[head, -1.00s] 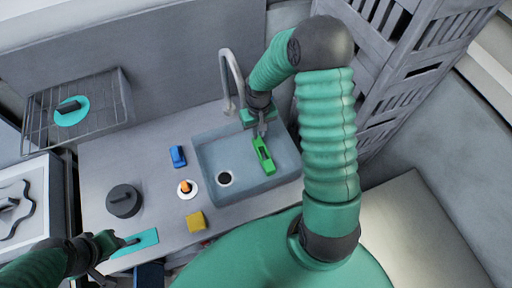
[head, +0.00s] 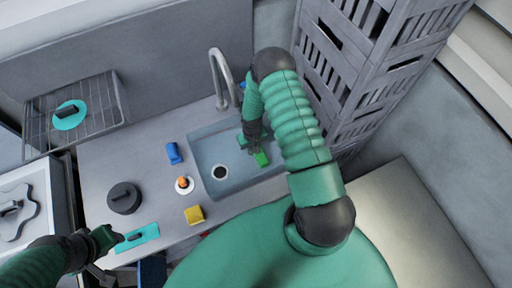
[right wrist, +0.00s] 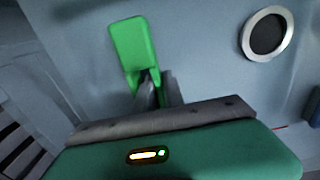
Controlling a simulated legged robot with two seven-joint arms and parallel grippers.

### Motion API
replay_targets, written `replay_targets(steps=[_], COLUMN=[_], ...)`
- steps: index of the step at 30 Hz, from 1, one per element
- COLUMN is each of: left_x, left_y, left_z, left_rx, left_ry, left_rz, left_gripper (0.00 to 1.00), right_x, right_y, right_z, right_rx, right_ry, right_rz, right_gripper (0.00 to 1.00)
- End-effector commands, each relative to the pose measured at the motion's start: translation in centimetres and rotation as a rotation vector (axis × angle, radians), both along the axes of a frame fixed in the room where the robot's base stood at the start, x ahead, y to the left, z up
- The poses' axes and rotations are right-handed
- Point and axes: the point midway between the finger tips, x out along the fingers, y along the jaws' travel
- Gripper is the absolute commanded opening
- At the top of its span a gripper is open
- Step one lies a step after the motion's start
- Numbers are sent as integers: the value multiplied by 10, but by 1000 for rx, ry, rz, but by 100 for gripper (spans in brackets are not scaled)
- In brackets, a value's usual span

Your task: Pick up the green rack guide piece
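The green rack guide piece (head: 261,159) is in the grey sink (head: 207,185), partly hidden by my right gripper (head: 252,148). In the right wrist view, the piece (right wrist: 132,42) shows a broad flat end beyond the fingertips, and its narrow part reaches down between the two fingers (right wrist: 158,90). The fingers are close to it on both sides; whether they press on it I cannot tell. My left gripper (head: 110,240) hovers at the lower left, by a teal plate; its fingers are too small to read.
The faucet (head: 217,75) rises behind the sink. A blue block (head: 174,153), a white disc with an orange top (head: 184,185), a yellow sponge (head: 194,215), a dark round pot (head: 124,198) and the teal plate (head: 150,232) lie on the counter. Grey crates (head: 365,70) stand at right.

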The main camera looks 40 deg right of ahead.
Motion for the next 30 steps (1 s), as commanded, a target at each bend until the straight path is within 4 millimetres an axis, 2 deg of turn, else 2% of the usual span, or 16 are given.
replay_targets(steps=[2, 6, 30], left_x=[0, 0, 0], left_y=[0, 0, 0], left_z=[-1, -1, -1], left_rx=[0, 0, 0], left_ry=[0, 0, 0], left_rz=[0, 0, 0], left_gripper=[36, 36, 36], right_x=[0, -1, -1], right_y=[0, 0, 0], right_z=[0, 0, 1], right_rx=[0, 0, 0], right_ry=[0, 0, 0], right_rz=[0, 0, 0], right_gripper=[14, 0, 0])
